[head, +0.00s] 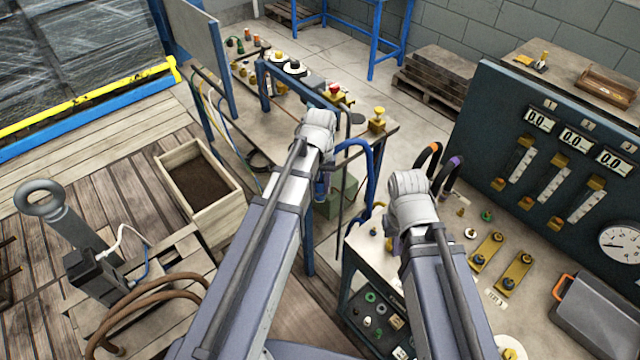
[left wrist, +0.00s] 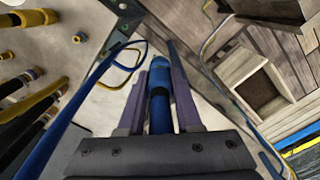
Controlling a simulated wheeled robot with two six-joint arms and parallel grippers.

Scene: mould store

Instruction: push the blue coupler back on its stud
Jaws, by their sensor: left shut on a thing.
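The blue coupler (left wrist: 160,112) lies between the two purple-grey fingers of my left gripper (left wrist: 160,75) in the left wrist view, with a dark band around it. The fingers are shut on it. In the head view my left gripper (head: 322,188) is mostly hidden under its own wrist, beside the post of the left bench. A blue hose (head: 362,150) arcs just right of it. I cannot make out the coupler's stud, or whether the coupler touches one. My right wrist is over the front bench; its gripper's fingers are hidden behind it.
The left bench (head: 262,125) carries knobs and fittings, including a yellow one (head: 377,120). The dark gauge panel (head: 500,125) stands at right. Orange-banded and purple-banded hoses rise beside my right wrist. A wooden box (head: 168,160) stands on the floor at left.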

